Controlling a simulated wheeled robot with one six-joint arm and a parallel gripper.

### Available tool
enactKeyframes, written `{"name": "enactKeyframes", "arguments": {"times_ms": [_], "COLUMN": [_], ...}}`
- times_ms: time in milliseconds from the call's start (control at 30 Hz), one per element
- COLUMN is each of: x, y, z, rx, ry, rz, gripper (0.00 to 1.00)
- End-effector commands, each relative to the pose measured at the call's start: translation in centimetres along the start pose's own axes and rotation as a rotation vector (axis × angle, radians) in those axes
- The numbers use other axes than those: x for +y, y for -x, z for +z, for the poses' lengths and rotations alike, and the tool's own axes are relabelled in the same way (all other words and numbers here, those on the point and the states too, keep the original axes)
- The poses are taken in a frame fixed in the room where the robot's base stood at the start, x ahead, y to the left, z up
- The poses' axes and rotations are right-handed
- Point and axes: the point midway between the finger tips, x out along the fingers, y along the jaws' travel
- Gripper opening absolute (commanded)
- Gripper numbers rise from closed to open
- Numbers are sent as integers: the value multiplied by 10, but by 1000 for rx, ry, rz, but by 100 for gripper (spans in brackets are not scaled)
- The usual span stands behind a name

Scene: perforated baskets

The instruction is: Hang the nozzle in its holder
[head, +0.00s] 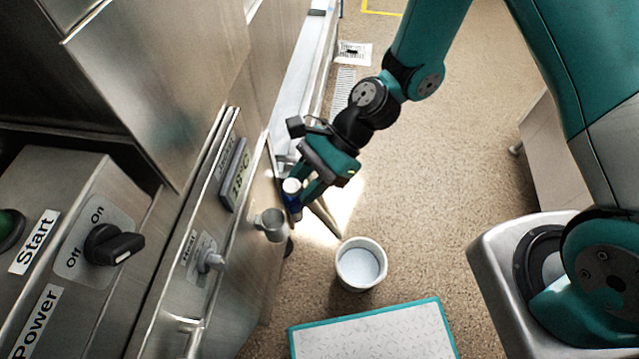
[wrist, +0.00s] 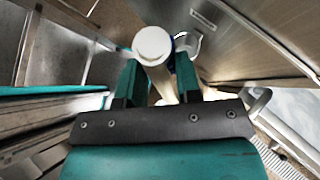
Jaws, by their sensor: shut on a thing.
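The nozzle (head: 292,198) has a white round end and a blue body. My gripper (head: 302,190) is shut on it, and it is held in the air beside the steel machine front. In the wrist view the nozzle's white end (wrist: 152,44) faces the camera between the two teal fingers (wrist: 156,72). The holder (head: 271,225) is a short grey metal cup fixed to the machine front, just below and left of the nozzle in the head view. The nozzle is apart from it there. In the wrist view a grey ring, likely the holder (wrist: 191,43), is partly hidden behind the nozzle.
A white bucket (head: 361,265) stands on the floor below right of the holder. A white-topped platform with teal edges (head: 370,330) lies in front of it. A knob (head: 212,261) and a temperature display (head: 234,174) are on the machine front.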

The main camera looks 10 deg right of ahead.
Motion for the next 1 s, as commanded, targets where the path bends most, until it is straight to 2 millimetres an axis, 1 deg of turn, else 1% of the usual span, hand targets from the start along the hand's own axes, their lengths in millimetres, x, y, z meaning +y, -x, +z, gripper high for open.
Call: {"name": "enactKeyframes", "arguments": {"times_ms": [100,367,500,800,1000], "x": [-9,-28,-37,-36,-36], "y": [-10,-28,-40,-58,-68], "z": [4,12,12,-14,-27], "rx": [-1,-1,-1,-1,-1], "ry": [4,5,4,-1,0], "rz": [1,0,0,0,0], "gripper": [0,0,0,0,0]}}
